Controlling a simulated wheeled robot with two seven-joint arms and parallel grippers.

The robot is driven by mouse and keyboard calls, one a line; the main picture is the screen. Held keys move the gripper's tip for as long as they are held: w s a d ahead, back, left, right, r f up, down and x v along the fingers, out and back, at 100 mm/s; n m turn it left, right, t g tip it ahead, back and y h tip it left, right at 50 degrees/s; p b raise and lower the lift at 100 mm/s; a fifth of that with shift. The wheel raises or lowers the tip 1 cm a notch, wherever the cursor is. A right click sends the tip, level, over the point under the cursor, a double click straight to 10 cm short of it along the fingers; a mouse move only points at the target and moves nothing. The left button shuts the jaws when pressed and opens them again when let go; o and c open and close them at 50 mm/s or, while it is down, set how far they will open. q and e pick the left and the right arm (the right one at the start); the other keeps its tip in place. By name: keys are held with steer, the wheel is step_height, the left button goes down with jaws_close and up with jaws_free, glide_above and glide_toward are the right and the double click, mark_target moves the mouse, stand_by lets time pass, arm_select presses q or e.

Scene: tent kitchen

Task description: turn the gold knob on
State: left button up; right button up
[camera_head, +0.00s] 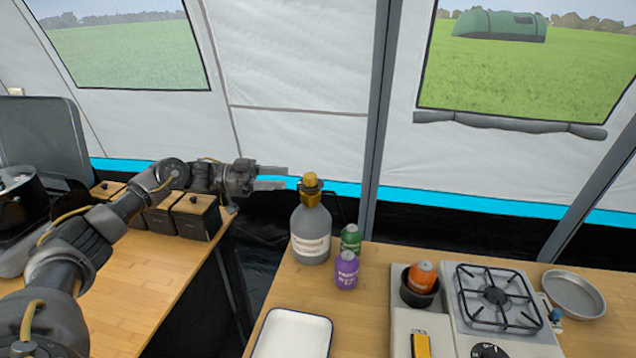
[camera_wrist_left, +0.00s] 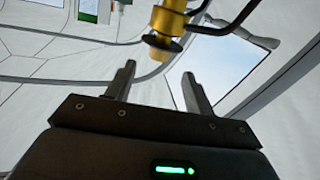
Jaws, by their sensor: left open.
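The gold knob (camera_head: 311,184) sits on top of a grey gas bottle (camera_head: 311,232) that stands upright at the back left of the right-hand wooden counter. My left gripper (camera_head: 287,177) reaches in from the left at about the knob's height. Its fingers are open and point right toward the knob, with a small gap left of it. In the left wrist view the gold knob and valve (camera_wrist_left: 166,25) show beyond the two spread fingertips (camera_wrist_left: 158,75), with nothing between the fingers. My right gripper is in neither view.
A green can (camera_head: 350,239) and a purple can (camera_head: 346,270) stand right of the bottle. A white tray (camera_head: 293,335) lies in front. A gas stove (camera_head: 497,300) and a metal pan (camera_head: 573,294) are farther right. Dark canisters (camera_head: 196,216) stand below my left arm.

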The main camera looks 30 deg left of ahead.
mark_target(316, 175)
arm_select(q)
steer(key=p+x, duration=0.2)
steer(key=x, duration=0.8)
steer(key=shift+p, duration=0.4)
steer(key=shift+w+d, duration=0.1)
steer(key=shift+d, duration=0.1)
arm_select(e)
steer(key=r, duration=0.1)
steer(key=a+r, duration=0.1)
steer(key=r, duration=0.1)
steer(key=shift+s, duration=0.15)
